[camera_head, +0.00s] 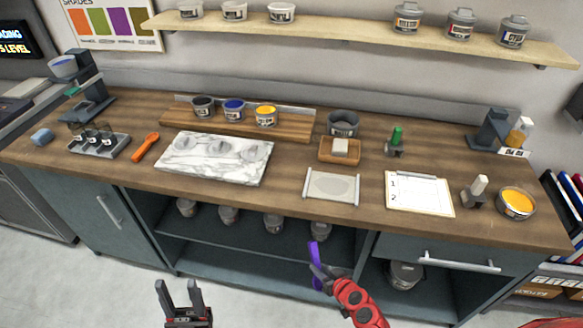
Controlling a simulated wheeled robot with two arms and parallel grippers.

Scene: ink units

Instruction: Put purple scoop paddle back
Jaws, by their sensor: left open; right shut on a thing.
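The purple scoop paddle (314,250) is in my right gripper (322,272), in front of the open shelves below the counter edge. It stands roughly upright, its upper part clear above the fingers. Its lower part is partly covered by the gripper. My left gripper (178,289) is open and empty, low in front of the cabinet, to the left of the right one. An orange paddle-like tool (146,146) lies on the counter at left. A grey tray with small dark-rimmed cups (100,146) stands left of it.
A marble slab (215,158), a pale flat sheet or tray (331,186) and a clipboard (419,193) lie along the counter (280,193). Ink tubs (234,109) stand on a wooden riser behind. A yellow tub (516,203) is at right. Cans stand on the shelves below.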

